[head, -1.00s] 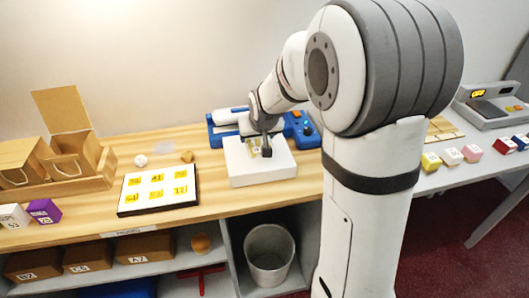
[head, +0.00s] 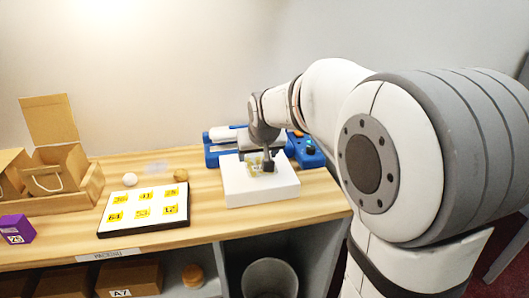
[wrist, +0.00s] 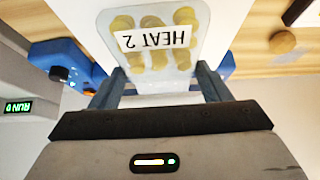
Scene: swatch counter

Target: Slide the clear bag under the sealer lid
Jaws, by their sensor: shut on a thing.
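The clear bag (head: 255,164) holds yellow swatches and lies over the top of a white block (head: 262,192). In the wrist view the bag (wrist: 155,62) shows a label that reads HEAT 2, upside down. My gripper (head: 268,165) is shut on the bag's near edge, with a finger on each side in the wrist view (wrist: 158,88). The blue sealer (head: 212,158) stands right behind the block, with a white lid bar (head: 222,133) on its left part. My wrist hides the sealer's middle, so I cannot tell whether the lid is raised.
A white board (head: 112,213) with numbered yellow swatches lies left of the block. Cardboard boxes (head: 50,160) stand at far left. A bin (head: 270,278) is below the counter.

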